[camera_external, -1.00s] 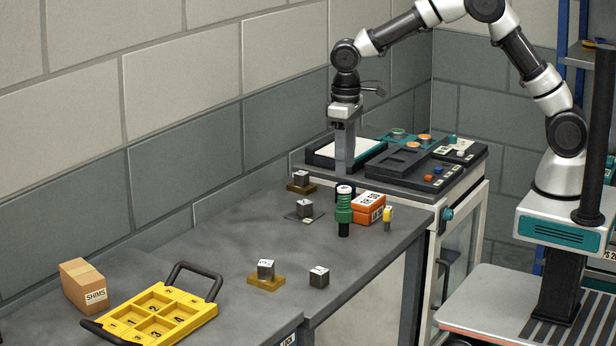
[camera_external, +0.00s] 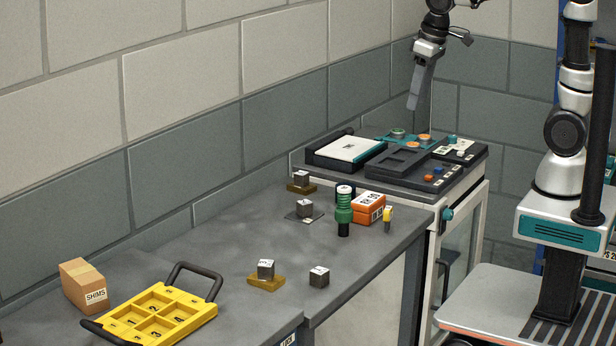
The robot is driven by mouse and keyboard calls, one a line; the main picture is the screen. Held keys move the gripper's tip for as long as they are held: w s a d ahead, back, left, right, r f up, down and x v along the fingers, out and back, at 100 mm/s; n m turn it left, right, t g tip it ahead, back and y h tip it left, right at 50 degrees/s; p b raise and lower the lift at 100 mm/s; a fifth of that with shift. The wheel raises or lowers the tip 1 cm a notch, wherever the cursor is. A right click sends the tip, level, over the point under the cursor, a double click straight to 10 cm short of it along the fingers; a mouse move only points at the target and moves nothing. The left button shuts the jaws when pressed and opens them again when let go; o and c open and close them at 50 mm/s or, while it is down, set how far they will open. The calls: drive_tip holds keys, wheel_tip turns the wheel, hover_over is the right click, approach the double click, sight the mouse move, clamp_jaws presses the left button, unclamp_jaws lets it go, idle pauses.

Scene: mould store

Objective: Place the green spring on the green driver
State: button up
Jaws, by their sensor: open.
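The green driver (camera_external: 344,215) stands upright near the right end of the grey bench, with a dark lower part. The ribbed green spring (camera_external: 344,199) is at its upper part, upright and in line with it. It appears to sit around the driver's top, below a dark cap with a pale top face. The exact fit is too small to tell. My gripper (camera_external: 413,106) is open and empty, high above the machine at the bench's right end, well apart from the spring and driver. It is tilted, pointing down and slightly left.
An orange box (camera_external: 368,207) and a small yellow-topped piece (camera_external: 387,217) stand close right of the driver. Dark cubes (camera_external: 304,208) sit on and beside small plates. A yellow tray (camera_external: 180,307) and a cardboard box (camera_external: 84,285) are at front left.

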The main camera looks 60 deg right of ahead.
drive_tip(key=s+d+r+m+t, duration=0.1)
drive_tip(key=s+d+t, duration=0.2)
drive_tip(key=s, duration=0.9)
drive_tip(key=d, duration=0.3)
drive_tip(key=shift+s, duration=0.35)
